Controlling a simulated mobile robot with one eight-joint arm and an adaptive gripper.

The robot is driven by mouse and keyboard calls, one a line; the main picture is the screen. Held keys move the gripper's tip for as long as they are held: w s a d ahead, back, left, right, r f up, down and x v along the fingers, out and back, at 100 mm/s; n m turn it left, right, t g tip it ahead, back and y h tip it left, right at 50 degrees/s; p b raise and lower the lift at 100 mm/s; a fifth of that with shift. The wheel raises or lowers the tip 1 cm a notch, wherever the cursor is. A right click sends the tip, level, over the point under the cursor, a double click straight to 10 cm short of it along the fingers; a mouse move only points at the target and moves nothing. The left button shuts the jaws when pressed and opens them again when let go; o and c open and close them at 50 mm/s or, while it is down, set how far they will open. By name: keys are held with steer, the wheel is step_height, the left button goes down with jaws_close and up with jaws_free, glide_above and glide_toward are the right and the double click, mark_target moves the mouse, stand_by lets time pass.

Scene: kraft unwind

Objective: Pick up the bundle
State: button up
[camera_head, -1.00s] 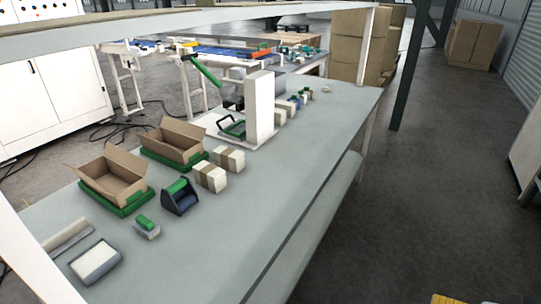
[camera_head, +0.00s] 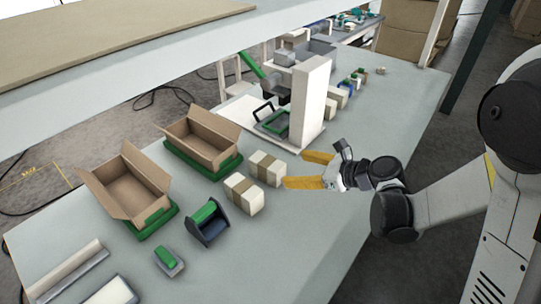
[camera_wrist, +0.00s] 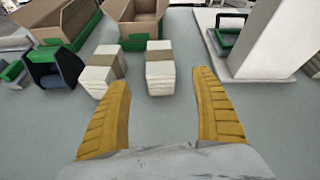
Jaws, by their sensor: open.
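Two white bundles with brown paper bands lie side by side on the grey table. The nearer bundle (camera_head: 244,193) also shows at the left in the wrist view (camera_wrist: 100,72). The farther bundle (camera_head: 265,168) also shows in the wrist view (camera_wrist: 160,72), just beyond the space between my fingers. My gripper (camera_head: 304,170) has yellow ribbed fingers spread wide and empty, to the right of the bundles and apart from them. In the wrist view my gripper (camera_wrist: 162,100) points toward the bundles.
Two open cardboard boxes (camera_head: 128,190) (camera_head: 203,142) sit on green trays behind the bundles. A green and dark tape dispenser (camera_head: 206,222) stands to the left. A white column (camera_head: 310,100) with a green-framed device (camera_head: 272,122) stands beyond. A shelf (camera_head: 100,60) overhangs the table.

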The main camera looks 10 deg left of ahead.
mark_target(278, 168)
steer(key=shift+w+a+f+m+y, duration=0.15)
steer(key=shift+a+f+m+y, duration=0.2)
steer(key=shift+m, duration=0.35)
steer(key=b+x, duration=0.1)
steer(key=x, duration=0.4)
steer(key=shift+w+a+f+b, duration=0.15)
steer(key=shift+a+f+b, duration=0.05)
steer(key=shift+f+b, duration=0.1)
steer(key=b+x, duration=0.2)
steer(key=x, duration=0.3)
steer(key=shift+w, duration=0.15)
steer(key=shift+r, duration=0.1)
steer(key=c, duration=1.3)
